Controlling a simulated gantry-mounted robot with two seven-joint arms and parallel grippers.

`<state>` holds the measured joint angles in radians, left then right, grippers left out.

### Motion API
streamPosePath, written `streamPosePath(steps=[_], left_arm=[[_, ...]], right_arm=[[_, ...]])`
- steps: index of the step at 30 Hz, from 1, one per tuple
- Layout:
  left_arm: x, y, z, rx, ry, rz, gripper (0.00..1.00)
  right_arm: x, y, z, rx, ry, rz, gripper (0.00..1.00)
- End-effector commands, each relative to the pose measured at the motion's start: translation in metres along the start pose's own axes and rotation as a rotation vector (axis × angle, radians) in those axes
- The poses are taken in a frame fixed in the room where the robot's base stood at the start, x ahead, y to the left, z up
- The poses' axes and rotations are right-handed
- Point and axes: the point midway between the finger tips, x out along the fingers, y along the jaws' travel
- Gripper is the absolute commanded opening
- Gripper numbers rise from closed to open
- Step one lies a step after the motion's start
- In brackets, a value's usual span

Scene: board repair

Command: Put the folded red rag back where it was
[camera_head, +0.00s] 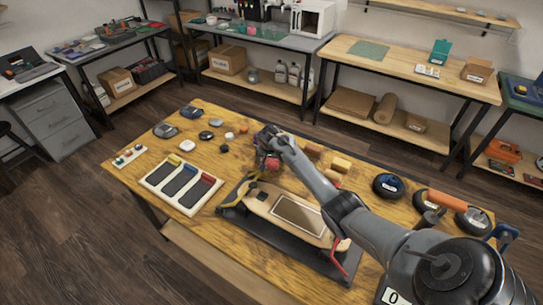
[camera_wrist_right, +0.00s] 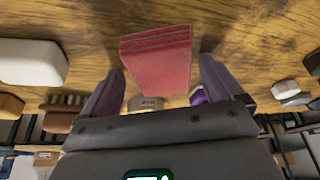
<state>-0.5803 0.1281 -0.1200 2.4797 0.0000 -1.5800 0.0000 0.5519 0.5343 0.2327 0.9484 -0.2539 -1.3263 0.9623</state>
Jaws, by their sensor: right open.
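The folded red rag (camera_wrist_right: 157,58) shows in the right wrist view as a layered red block on the wooden table, between the two fingers. A bit of red (camera_head: 272,164) shows below my gripper in the head view, mostly hidden by the arm. My right gripper (camera_head: 267,150) reaches to the middle of the table. In the wrist view its dark fingers (camera_wrist_right: 160,82) are open, one on each side of the rag, with a gap visible at their tips. My left gripper is in neither view.
A skateboard deck (camera_head: 262,201) lies on a dark mat close in front of the gripper. A white tray (camera_head: 153,184) with dark, colour-ended pieces sits to the left. Tan blocks (camera_head: 341,164) and dark wheels (camera_head: 388,184) lie to the right. Small parts are scattered at the back left.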

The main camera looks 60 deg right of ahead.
Motion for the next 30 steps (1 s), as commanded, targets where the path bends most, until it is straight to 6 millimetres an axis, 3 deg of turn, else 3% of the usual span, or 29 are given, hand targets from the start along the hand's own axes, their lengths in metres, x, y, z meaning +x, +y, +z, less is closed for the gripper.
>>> streamPosePath(steps=[5,21,30], left_arm=[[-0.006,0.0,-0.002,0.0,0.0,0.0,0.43],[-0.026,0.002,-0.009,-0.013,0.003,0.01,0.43],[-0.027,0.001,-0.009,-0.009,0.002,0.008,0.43]], right_arm=[[-0.016,-0.001,-0.002,0.001,0.002,-0.003,0.94],[-0.105,-0.001,-0.002,0.001,0.002,-0.002,0.94],[-0.122,0.0,-0.001,0.0,0.0,0.0,0.94]])
